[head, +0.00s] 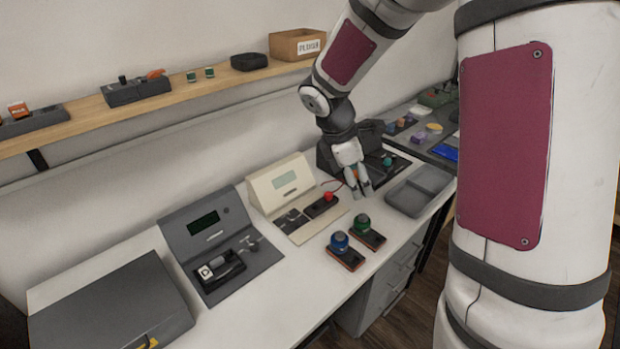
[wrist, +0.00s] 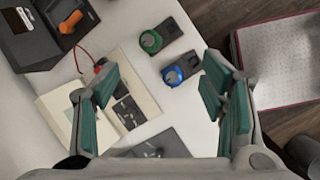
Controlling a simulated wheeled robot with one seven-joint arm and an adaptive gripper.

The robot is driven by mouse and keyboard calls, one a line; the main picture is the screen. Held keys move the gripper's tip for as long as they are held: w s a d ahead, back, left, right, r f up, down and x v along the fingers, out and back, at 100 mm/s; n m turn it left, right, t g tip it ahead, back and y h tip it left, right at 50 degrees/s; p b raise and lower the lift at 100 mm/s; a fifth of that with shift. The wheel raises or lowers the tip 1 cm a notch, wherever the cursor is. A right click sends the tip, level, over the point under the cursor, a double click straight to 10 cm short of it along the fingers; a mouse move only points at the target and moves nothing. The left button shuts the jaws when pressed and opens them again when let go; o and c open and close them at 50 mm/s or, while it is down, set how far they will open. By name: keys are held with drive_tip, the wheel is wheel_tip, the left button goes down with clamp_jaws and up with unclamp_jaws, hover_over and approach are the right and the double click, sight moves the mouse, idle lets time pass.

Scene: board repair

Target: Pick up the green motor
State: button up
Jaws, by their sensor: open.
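The green motor (head: 363,221) is a round green-topped piece on a dark block with an orange-brown edge, on the white bench. In the wrist view the green motor (wrist: 151,41) sits toward the top centre, beyond the fingertips. A similar blue motor (head: 339,241) stands beside it; the blue motor (wrist: 172,75) also shows in the wrist view, nearer the space between the fingers. My gripper (head: 359,190) is above the bench, behind and above the green motor in the head view. In the wrist view my gripper (wrist: 158,92) has green pads spread wide with nothing between them.
Behind the motors stand a cream console (head: 291,178) with a red knob and a dark grey console (head: 205,230). A grey tray (head: 418,190) lies to the right. A grey case (head: 110,308) is at the left. A wooden shelf (head: 90,112) runs along the wall.

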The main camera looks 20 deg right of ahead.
sight(361, 217)
drive_tip(key=w+d+f+n, duration=0.1)
drive_tip(key=d+f, duration=0.1)
drive_tip(key=f, duration=0.3)
drive_tip(key=w+d+f+n, duration=0.1)
drive_tip(key=w+f+n, duration=0.1)
drive_tip(key=f, duration=0.4)
drive_tip(key=w+d+f+n, duration=0.1)
drive_tip(key=d+f, duration=0.1)
drive_tip(key=f, duration=0.4)
drive_tip(key=shift+w+d+f+g, duration=0.2)
drive_tip(key=shift+w+d+g, duration=0.1)
drive_tip(key=shift+w, duration=0.05)
drive_tip(key=shift+x, duration=2.95)
drive_tip(key=shift+w+a, duration=0.1)
drive_tip(key=c, duration=1.2)
